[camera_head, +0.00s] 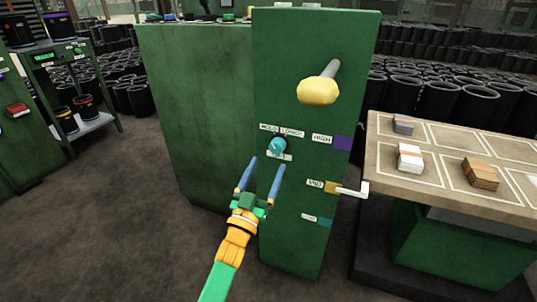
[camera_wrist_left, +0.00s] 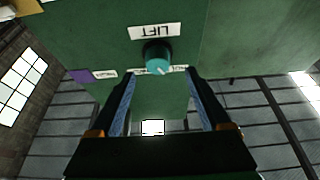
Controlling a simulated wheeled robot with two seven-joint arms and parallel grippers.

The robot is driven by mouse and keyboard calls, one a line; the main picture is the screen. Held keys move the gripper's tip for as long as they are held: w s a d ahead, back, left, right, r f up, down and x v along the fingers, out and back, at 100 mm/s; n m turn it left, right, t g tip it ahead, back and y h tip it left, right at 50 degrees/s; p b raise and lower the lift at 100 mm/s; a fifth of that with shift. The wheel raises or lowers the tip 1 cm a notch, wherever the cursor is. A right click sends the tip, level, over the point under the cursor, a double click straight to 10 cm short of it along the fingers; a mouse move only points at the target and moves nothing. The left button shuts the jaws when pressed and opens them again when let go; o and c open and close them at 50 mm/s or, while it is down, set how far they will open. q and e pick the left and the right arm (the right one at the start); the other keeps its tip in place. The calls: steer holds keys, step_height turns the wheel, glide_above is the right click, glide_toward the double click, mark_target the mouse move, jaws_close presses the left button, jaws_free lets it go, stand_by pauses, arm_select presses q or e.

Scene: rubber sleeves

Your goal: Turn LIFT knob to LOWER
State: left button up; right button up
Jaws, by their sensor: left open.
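The teal LIFT knob (camera_head: 278,146) sits on the front of a tall green cabinet (camera_head: 313,60). Labels reading HOLD and LOWER (camera_head: 291,133) are just above it, with another small label below it. In the left wrist view the knob (camera_wrist_left: 158,60) lies between and beyond the fingertips, next to an upside-down LIFT label (camera_wrist_left: 153,31). I cannot tell which way its pointer faces. My left gripper (camera_head: 266,164) is open and empty, its blue fingers reaching up just below the knob. It also shows in the left wrist view (camera_wrist_left: 160,75). My right gripper is out of view.
A yellow knob on a metal lever (camera_head: 318,91) juts out above. A white handle (camera_head: 352,190) sticks out at MID, lower right. A table (camera_head: 450,143) with stacked blocks stands at right, black bins (camera_head: 430,90) behind.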

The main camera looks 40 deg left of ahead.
mark_target(276, 150)
arm_select(q)
steer(key=x, duration=0.3)
steer(key=b+x, duration=0.1)
steer(key=shift+w+d+r, duration=0.2)
steer(key=shift+w, duration=0.15)
steer(key=shift+w+a+r, duration=0.1)
steer(key=shift+w+r, duration=0.1)
steer(key=shift+w, duration=0.2)
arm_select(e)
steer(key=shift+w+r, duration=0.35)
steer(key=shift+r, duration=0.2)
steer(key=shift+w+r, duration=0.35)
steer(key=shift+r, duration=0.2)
arm_select(q)
steer(key=shift+c, duration=0.2)
